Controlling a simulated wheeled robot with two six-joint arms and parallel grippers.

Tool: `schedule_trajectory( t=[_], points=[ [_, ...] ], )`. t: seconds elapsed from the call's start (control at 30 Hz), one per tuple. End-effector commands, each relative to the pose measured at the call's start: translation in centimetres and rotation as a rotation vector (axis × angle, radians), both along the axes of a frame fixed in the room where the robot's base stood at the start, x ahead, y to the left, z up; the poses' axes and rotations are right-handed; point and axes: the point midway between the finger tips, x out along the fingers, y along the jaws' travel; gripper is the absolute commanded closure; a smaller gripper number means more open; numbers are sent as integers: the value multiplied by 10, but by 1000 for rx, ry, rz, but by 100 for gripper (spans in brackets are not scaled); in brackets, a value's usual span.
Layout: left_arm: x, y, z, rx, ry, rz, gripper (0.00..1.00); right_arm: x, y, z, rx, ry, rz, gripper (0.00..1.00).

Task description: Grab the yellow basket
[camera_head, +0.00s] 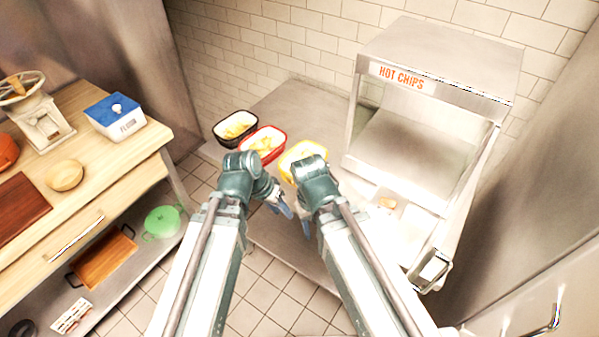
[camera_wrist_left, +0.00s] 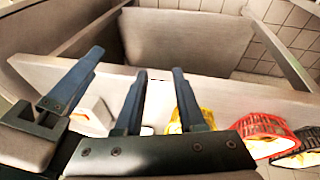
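The yellow basket (camera_head: 293,152) sits on the steel counter, right of the red basket, with its near part hidden behind my right arm. In the left wrist view part of the yellow basket (camera_wrist_left: 207,117) shows behind a finger of my left gripper (camera_wrist_left: 160,72). The left gripper (camera_head: 286,208) is in front of the baskets, apart from the yellow one; its two blue fingers are parted with nothing between them. My right gripper (camera_head: 306,228) is beside it, mostly hidden by its arm; its opening cannot be made out.
The red basket (camera_head: 275,133) and black basket (camera_head: 219,131), both with chips, stand left of the yellow one. The hot chips station (camera_head: 440,55) rises at the right. A wooden worktop (camera_head: 110,165) with a scale (camera_head: 116,120) is at the left.

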Motion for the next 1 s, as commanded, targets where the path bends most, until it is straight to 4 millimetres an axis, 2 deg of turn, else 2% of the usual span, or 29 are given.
schedule_trajectory(
  t=[0.03,0.17,0.2,0.33,0.5,0.67,0.77,1.0],
  points=[
    [20,3,-23,-99,-75,-9,61,0,0,-33,0,0,0,50],
    [67,13,-19,-301,-312,-25,61,0,0,-66,0,0,-1,50],
    [81,20,-16,-345,-387,-19,61,0,0,-75,0,0,-1,50],
    [113,46,-1,-429,-591,16,61,0,0,-95,0,0,-1,50],
    [133,72,14,-463,-741,56,61,0,0,-106,0,0,-1,50],
    [137,76,19,-468,-772,63,61,0,0,-106,0,0,-1,50],
    [143,72,16,-468,-770,62,61,0,0,-109,0,0,-1,50],
    [174,44,-3,-469,-768,59,61,0,0,-128,0,0,-1,50]
  ],
)
